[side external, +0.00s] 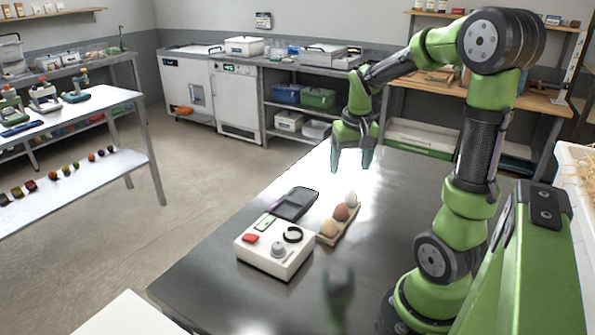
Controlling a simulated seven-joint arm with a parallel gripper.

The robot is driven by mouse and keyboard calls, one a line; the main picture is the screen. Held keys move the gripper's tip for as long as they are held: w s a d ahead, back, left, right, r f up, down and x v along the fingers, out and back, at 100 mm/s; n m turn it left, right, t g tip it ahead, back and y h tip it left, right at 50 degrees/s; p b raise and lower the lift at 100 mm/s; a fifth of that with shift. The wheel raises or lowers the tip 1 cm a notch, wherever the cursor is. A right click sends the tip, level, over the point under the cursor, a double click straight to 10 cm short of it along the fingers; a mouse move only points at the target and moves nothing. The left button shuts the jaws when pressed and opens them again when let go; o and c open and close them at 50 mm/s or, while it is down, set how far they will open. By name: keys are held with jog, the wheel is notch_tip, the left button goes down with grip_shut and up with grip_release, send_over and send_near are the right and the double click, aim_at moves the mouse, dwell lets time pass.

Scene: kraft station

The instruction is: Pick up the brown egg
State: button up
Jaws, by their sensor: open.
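A brown egg (341,212) sits in the middle of a small tan holder (346,232) on the metal table. A paler tan egg (329,228) is in the holder nearer the camera, and a whitish egg (351,199) is at its far end. My gripper (351,163) is open and empty, pointing down. It is in the air above the table, higher in the picture than the eggs and apart from them.
The metal table (400,190) is clear to the right of the eggs. Side benches stand farther off.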

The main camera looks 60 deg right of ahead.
aim_at(342, 204)
jog(key=f, duration=0.5)
jog(key=w+f, duration=0.1)
jog(key=f, duration=0.3)
jog(key=d+f, duration=0.1)
jog(key=f, duration=0.4)
jog(key=shift+w+f, duration=0.3)
jog(key=shift+f, duration=0.05)
jog(key=c, duration=0.9)
